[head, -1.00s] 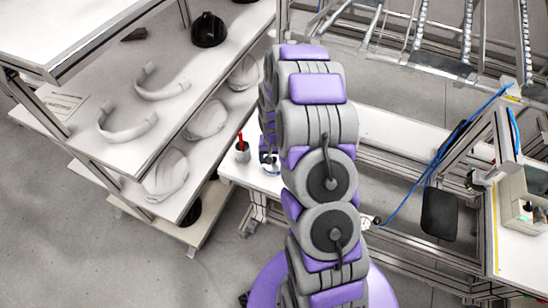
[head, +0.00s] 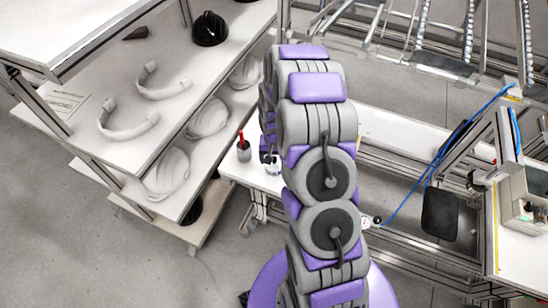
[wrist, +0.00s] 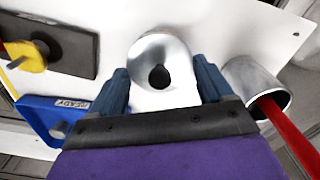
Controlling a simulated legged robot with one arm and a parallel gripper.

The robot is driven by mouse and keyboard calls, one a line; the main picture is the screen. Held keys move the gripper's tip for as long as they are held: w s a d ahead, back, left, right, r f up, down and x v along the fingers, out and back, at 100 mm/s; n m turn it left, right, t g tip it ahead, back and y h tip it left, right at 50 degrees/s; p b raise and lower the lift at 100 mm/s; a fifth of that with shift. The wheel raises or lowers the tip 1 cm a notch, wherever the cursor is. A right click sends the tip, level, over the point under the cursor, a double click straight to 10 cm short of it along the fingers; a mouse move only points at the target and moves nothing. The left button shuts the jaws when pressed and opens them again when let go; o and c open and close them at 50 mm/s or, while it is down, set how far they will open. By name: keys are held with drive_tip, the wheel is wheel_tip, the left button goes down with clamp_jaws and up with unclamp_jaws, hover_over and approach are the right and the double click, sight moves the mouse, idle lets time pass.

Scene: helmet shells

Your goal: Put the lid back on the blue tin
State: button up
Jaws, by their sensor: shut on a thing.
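A round silver lid with a dark knob (wrist: 148,50) is in the middle of the wrist view. My gripper (wrist: 163,88) has its two dark blue fingers on either side of the lid, shut on it. I see no blue tin wall in the wrist view; the lid and gripper may hide it, so I cannot tell whether the lid rests on the tin. In the head view, my arm covers most of the gripper, and a small pale round thing (head: 272,167) shows under it at the white table's left end.
A metal cup (wrist: 240,75) with a red stick stands close right of the lid. A blue labelled holder (wrist: 40,110) and a black block with a yellow part (wrist: 65,55) lie left. Shelves (head: 110,165) with helmet shells stand left of the table (head: 232,170).

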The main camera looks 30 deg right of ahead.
idle(0.4)
drive_tip(key=o, duration=0.9)
drive_tip(key=shift+r, duration=0.1)
drive_tip(key=shift+r+p, duration=1.05)
drive_tip(key=shift+r, duration=2.4)
drive_tip(key=shift+c, duration=0.2)
clamp_jaws()
drive_tip(key=shift+f+b, duration=0.4)
drive_tip(key=shift+f, duration=1.7)
